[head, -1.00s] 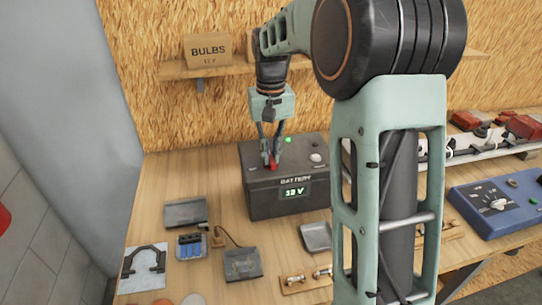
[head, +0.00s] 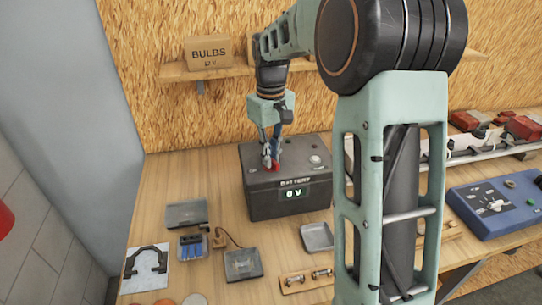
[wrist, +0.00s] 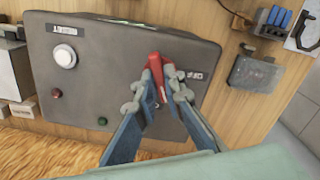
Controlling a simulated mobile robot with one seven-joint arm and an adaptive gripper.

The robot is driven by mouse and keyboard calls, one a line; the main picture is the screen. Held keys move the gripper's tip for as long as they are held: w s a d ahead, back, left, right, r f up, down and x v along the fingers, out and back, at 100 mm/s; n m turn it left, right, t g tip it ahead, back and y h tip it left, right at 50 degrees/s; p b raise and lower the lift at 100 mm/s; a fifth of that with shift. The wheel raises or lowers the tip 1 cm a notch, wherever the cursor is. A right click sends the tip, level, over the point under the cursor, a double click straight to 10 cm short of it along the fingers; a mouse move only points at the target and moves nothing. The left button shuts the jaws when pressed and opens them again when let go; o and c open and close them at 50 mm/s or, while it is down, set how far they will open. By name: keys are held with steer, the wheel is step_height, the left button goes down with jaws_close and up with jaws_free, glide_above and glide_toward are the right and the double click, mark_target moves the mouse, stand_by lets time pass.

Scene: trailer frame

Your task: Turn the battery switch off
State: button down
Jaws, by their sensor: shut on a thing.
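The battery box (head: 258,199) is a dark grey case on the wooden bench, and its front display (head: 291,193) reads 0 V. Its red switch lever (head: 275,163) is on the top; it also shows in the wrist view (wrist: 156,66). My gripper (head: 271,160) comes down from above onto this lever. In the wrist view my gripper (wrist: 164,80) has its two fingers closed around the red lever. The fingers hide the lever's base. A small dark green lamp (wrist: 102,121) and a white round knob (wrist: 64,56) are also on the box top.
A bulbs box (head: 209,52) stands on the shelf above. A blue dial unit (head: 497,206) stands at right. My arm covers the bench's middle right.

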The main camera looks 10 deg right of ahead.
steer(key=shift+r+n+p, duration=0.1)
steer(key=shift+n+p, duration=0.35)
steer(key=shift+n, duration=0.65)
steer(key=n, duration=0.3)
steer(key=shift+p, duration=0.35)
steer(key=shift+n+p, duration=0.4)
steer(key=shift+n, duration=0.4)
steer(key=n+p, duration=0.1)
steer(key=n, duration=0.2)
steer(key=shift+n, duration=0.3)
